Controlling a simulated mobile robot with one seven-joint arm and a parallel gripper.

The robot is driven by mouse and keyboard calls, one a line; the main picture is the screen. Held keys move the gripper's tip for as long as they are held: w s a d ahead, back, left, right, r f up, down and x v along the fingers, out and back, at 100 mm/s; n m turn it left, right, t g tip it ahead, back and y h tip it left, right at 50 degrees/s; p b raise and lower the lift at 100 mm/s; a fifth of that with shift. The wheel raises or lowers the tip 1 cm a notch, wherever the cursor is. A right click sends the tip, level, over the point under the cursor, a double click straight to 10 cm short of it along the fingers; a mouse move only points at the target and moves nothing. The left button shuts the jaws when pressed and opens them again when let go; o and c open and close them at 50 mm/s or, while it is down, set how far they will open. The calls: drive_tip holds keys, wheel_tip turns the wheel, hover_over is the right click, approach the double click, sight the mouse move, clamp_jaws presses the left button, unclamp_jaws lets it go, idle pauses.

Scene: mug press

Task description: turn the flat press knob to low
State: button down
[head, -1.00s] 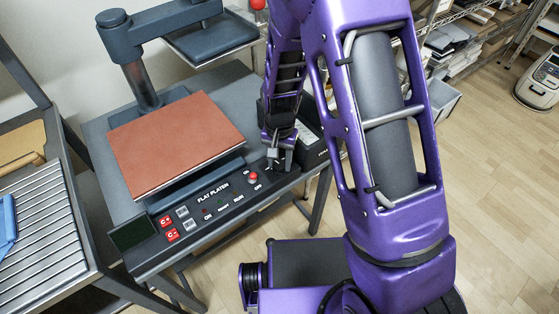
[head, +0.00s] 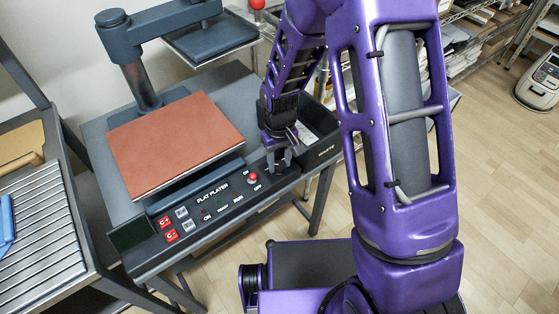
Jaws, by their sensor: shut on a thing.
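The flat press stands on a grey table, with a reddish-brown lower platen (head: 175,143) and a black control panel (head: 212,207) marked "FLAT PLATEN" along its front. My gripper (head: 279,165) is at the right end of this panel, pointing down, just right of the red button (head: 253,177). It is shut on the flat press knob, which is mostly hidden between and behind the fingers. The knob's pointer and its setting cannot be made out.
A dark bin (head: 318,143) with a white label stands right beside my gripper. The upper platen (head: 212,38) is swung aside at the back. Open floor (head: 500,200) lies to the right.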

sight(280, 165)
idle(0.4)
drive_tip(key=shift+c, duration=2.1)
unclamp_jaws()
wheel_tip(280, 165, up, 17)
drive_tip(key=p, duration=0.3)
drive_tip(key=shift+r, duration=0.2)
